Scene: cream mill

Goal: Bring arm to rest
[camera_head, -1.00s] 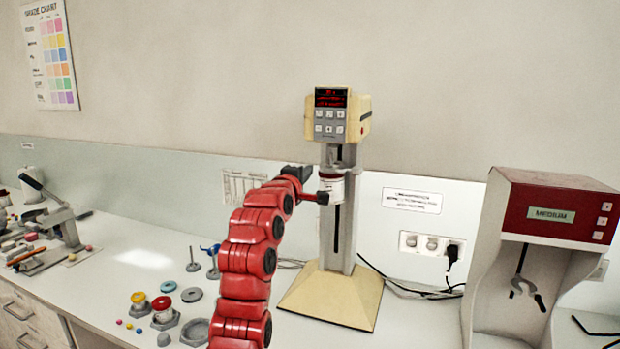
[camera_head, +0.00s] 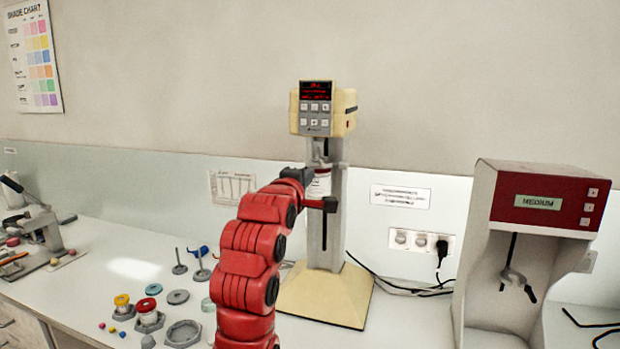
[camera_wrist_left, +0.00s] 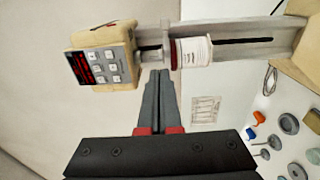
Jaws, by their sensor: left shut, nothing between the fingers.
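My left arm, red and jointed, rises from the bottom of the head view. Its gripper (camera_head: 314,188) is in front of the cream-coloured mill (camera_head: 328,108), near the white jar (camera_head: 320,183) under the mill's head. In the left wrist view the gripper's dark fingers (camera_wrist_left: 160,100) are closed together with nothing between them. There the jar (camera_wrist_left: 192,52) with a red band sits beside the fingertips, against the mill's grey column, and is not gripped. In the head view the arm partly hides the jar. My right gripper is not in view.
A red and white machine (camera_head: 536,225) marked MEDIUM stands at the right. Small lids, rings and jars, such as a grey ring (camera_head: 183,333), lie left of the arm. A lever press (camera_head: 38,222) stands at far left. Cables run right of the mill's base (camera_head: 325,298).

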